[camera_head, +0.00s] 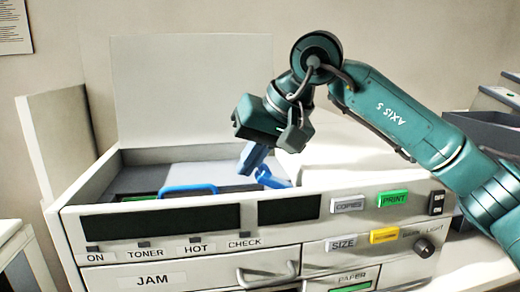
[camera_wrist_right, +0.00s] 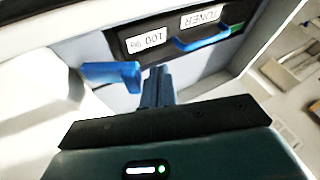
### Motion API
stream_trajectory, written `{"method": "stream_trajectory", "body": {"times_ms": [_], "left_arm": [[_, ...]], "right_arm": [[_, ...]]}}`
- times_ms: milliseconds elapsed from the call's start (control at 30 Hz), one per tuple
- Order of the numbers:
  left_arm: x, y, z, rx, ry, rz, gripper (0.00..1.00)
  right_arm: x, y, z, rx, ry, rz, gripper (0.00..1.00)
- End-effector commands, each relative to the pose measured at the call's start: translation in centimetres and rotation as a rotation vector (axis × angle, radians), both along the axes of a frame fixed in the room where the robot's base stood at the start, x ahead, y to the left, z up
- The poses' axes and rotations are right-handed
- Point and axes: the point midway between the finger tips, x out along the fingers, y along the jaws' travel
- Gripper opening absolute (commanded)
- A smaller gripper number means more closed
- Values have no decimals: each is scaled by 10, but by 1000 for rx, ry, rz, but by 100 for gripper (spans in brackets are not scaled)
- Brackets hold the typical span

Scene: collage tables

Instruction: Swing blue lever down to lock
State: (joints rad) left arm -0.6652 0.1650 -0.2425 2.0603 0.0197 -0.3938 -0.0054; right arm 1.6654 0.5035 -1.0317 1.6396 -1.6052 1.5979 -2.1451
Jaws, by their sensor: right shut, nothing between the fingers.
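The blue lever (camera_head: 270,179) stands inside the open copier, right of the toner cartridge, partly hidden by the front panel. In the right wrist view the lever (camera_wrist_right: 112,73) reaches in from the left, its bent end close beside my fingers. My right gripper (camera_head: 250,160) has blue fingers, points down and sits just above and left of the lever. In the wrist view its fingers (camera_wrist_right: 158,82) are together with nothing between them. I cannot tell whether they touch the lever. My left gripper is not in view.
The toner cartridge (camera_wrist_right: 178,39) has a blue handle (camera_head: 187,189) at the bay's front. The copier's raised lid (camera_head: 190,85) stands behind, and a side panel (camera_head: 62,135) stands open at left. The front panel carries several buttons, including green PRINT (camera_head: 393,199). A dark tray (camera_head: 490,135) is at right.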

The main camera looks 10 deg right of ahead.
Motion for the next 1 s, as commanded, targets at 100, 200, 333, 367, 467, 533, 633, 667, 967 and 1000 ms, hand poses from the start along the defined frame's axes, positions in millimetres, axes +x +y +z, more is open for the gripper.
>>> {"method": "stream_trajectory", "body": {"times_ms": [100,200,333,367,467,533,633,667,967,1000], "left_arm": [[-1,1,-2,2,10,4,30],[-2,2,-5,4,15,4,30],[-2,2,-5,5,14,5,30],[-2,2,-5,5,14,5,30],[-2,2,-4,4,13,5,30],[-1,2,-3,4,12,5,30],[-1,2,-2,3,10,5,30],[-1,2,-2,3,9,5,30],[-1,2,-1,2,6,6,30],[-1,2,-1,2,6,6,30]], "right_arm": [[0,1,-1,-31,-1,0,0],[0,2,-2,-39,-1,0,0],[0,1,-2,-38,-1,-1,0],[0,1,-2,-38,-1,-1,0],[0,1,-2,-38,-1,-1,0],[0,1,-2,-37,-1,0,0],[0,1,-2,-37,-1,-1,0],[0,1,-2,-37,-1,-1,0],[0,1,-2,-37,-1,-1,0],[0,1,-2,-37,-1,-1,0]]}}
